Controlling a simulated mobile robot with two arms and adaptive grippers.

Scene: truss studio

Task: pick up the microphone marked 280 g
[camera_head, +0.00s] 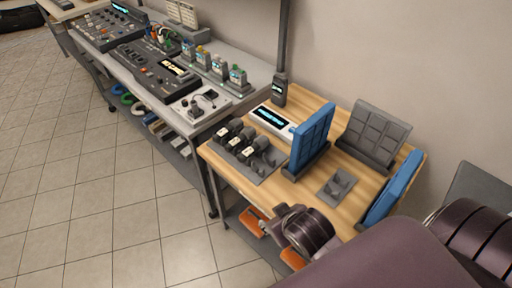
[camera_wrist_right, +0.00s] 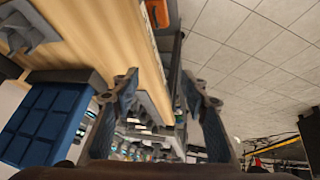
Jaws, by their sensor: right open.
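Several small dark microphones (camera_head: 235,143) with white labels stand in a grey holder (camera_head: 262,172) at the left front of the wooden table. The labels are too small to read, so I cannot tell which is marked 280 g. My right gripper (camera_head: 279,224) is at the table's front edge, below and to the right of the holder in the head view. In the right wrist view its two fingers (camera_wrist_right: 160,85) are apart, with nothing held between them. I cannot clearly make out the microphones in that view. My left gripper is not in view.
On the wooden table (camera_head: 351,208) stand a blue panelled rack (camera_head: 312,137), a grey panelled rack (camera_head: 374,136), a white device with a display (camera_head: 271,119) and a small grey holder (camera_head: 337,185). Orange items (camera_head: 252,221) lie on the shelf below. Tiled floor is open at left.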

